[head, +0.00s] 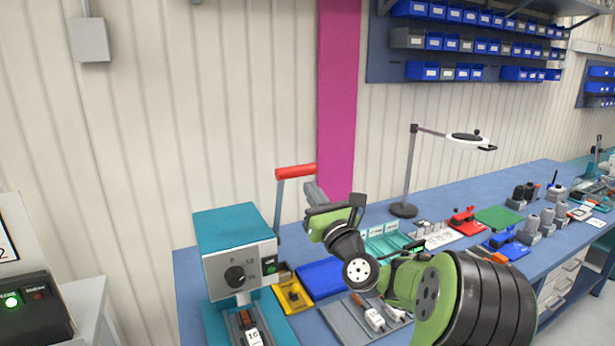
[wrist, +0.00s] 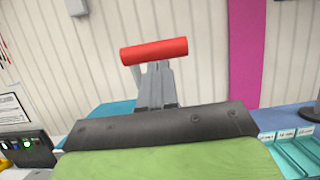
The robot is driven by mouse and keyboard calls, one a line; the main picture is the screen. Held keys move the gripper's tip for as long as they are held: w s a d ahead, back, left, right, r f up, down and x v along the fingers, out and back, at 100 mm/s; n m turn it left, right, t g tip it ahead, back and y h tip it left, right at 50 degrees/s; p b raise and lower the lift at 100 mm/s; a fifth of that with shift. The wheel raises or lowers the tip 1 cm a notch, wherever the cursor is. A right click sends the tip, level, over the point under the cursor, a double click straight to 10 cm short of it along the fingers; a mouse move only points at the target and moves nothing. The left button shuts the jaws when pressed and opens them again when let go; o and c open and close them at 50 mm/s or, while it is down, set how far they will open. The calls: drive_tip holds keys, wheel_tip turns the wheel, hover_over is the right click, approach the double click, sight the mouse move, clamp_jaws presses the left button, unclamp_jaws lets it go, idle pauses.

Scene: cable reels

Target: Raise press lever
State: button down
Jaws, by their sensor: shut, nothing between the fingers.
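The press (head: 235,225) is a teal and white box with a dial at the left end of the bench. Its lever has a grey arm (head: 278,212) standing nearly upright at the right side and a red handle (head: 296,171) on top. My gripper (head: 311,186) is shut and empty, just below the handle's right end. In the wrist view the closed fingers (wrist: 156,68) point up at the red handle (wrist: 154,51), with their tips close under it. I cannot tell whether they touch. Part of the lever arm is hidden behind the fingers there.
The blue bench (head: 450,204) runs away to the right. A lamp (head: 409,175) stands behind my arm. A yellow fixture (head: 291,295), a blue tray (head: 320,277) and a grey tray (head: 345,318) lie beside the press. The wall is close behind; the air above the handle is clear.

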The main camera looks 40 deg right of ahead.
sight(302, 172)
drive_tip(key=x, duration=0.3)
drive_tip(key=shift+r+p, duration=0.1)
drive_tip(key=shift+p, duration=0.35)
drive_tip(key=w+r+p, duration=0.1)
drive_tip(key=p, duration=0.2)
drive_tip(key=shift+d+g, duration=0.15)
drive_tip(key=shift+g, duration=0.15)
drive_tip(key=p, duration=0.3)
drive_tip(key=shift+w+d+r, duration=0.1)
drive_tip(key=shift+w+r, duration=0.15)
drive_tip(key=shift+w, duration=0.1)
